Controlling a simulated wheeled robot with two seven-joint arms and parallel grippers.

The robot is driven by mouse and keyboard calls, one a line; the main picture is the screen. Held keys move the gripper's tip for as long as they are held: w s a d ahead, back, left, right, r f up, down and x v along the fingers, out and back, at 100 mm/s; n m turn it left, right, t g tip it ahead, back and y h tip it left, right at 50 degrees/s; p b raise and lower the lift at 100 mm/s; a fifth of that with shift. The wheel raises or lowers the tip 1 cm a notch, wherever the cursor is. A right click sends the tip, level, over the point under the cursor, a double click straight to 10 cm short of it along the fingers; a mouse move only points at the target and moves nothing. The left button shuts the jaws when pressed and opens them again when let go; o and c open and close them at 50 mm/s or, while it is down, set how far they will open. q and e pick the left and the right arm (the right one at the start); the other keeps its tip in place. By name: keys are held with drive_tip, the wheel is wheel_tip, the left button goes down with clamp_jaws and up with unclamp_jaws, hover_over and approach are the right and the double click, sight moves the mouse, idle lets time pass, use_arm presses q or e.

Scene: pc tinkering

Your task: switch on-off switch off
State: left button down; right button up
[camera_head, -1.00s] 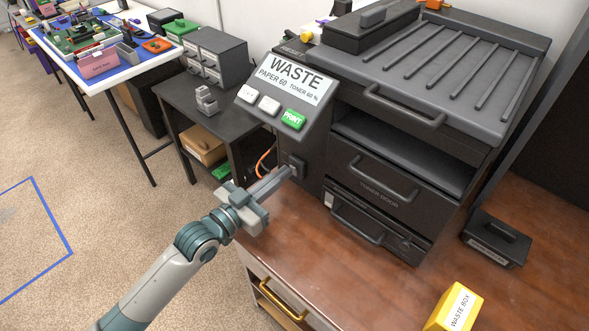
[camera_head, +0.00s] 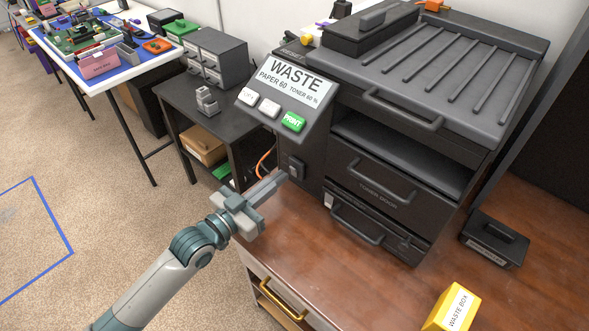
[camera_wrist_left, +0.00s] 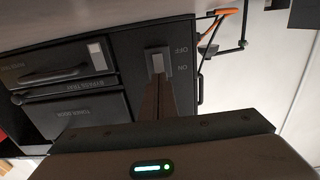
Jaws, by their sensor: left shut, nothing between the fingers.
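The on-off switch (camera_head: 297,168) is a small dark rocker low on the left side of the black printer's front. In the left wrist view the switch (camera_wrist_left: 158,61) has a lighter grey face, with upside-down OFF and ON labels beside it. I cannot tell which way the rocker is tilted. My left gripper (camera_head: 281,178) is shut and empty, its fingertips just in front of and slightly below the switch, with a small gap in the head view. The fingers (camera_wrist_left: 157,92) point at the switch in the wrist view. My right gripper is not in view.
The printer panel (camera_head: 285,92) reads WASTE, PAPER 60, TONER 60 %, above a green PRINT button (camera_head: 293,121). A yellow waste box (camera_head: 455,308) and a black box (camera_head: 495,240) stand on the brown table (camera_head: 330,240). An orange cable (camera_head: 264,161) hangs behind the gripper.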

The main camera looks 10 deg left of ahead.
use_arm(q)
drive_tip(key=shift+s, duration=0.1)
idle(0.6)
drive_tip(key=shift+r+p, duration=0.2)
drive_tip(key=shift+p, duration=0.2)
drive_tip(key=shift+p+x, duration=0.3)
drive_tip(key=shift+x, duration=1)
idle(0.7)
drive_tip(key=shift+s+a+f, duration=0.1)
drive_tip(key=shift+s, duration=0.05)
drive_tip(key=shift+p+v, duration=0.4)
drive_tip(key=shift+v, duration=0.5)
drive_tip(key=shift+p+v, duration=0.75)
drive_tip(key=shift+v, duration=1.15)
